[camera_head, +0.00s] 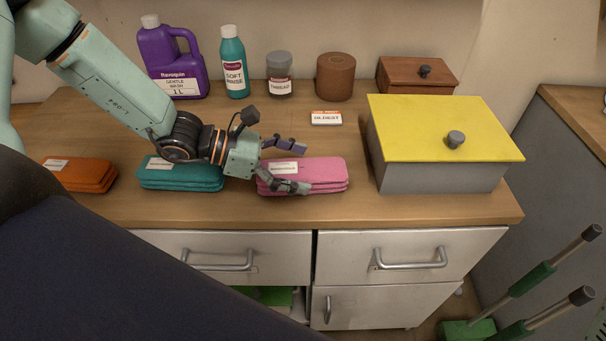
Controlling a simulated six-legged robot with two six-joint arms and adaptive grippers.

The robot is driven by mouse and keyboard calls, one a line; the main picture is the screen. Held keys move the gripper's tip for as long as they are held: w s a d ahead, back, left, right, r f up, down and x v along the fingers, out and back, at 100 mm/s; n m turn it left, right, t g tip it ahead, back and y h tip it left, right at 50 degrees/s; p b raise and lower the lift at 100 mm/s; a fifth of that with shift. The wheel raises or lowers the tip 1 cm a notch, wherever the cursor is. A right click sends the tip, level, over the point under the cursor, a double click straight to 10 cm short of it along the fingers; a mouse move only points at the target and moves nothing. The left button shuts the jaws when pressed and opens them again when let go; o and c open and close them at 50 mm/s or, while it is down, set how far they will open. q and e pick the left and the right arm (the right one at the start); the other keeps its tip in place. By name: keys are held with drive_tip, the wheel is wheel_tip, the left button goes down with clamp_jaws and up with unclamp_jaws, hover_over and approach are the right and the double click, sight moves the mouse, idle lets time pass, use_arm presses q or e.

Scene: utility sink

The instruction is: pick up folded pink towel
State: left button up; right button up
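The folded pink towel (322,172) lies on the wooden counter, right of the teal folded towel, with a white label on its top. My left gripper (300,166) reaches in from the left at the pink towel's left end. Its fingers are spread apart, one above the towel's far side and one along its near side. The near finger overlaps the towel's front in the picture; I cannot tell whether it touches. The towel's left end is partly hidden by the gripper. My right gripper is not in view.
A teal folded towel (180,178) and an orange one (84,178) lie to the left. A grey box with a yellow lid (430,125) stands close on the right. A purple jug (172,62), teal bottle (233,66), thread jar (279,78) and brown roll (335,78) stand behind.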

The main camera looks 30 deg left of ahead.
sight(298, 168)
use_arm(q)
drive_tip(key=shift+s, duration=0.1)
drive_tip(key=shift+c, duration=1.4)
drive_tip(key=shift+a, duration=0.1)
drive_tip(key=c, duration=0.8)
drive_tip(key=shift+c, duration=0.2)
wheel_tip(298, 168, up, 9)
drive_tip(key=p, duration=0.4)
drive_tip(key=shift+r, duration=0.1)
drive_tip(key=shift+w+r+p, duration=0.2)
drive_tip(key=shift+r+p, duration=0.1)
drive_tip(key=shift+r, duration=0.1)
drive_tip(key=shift+s, duration=0.1)
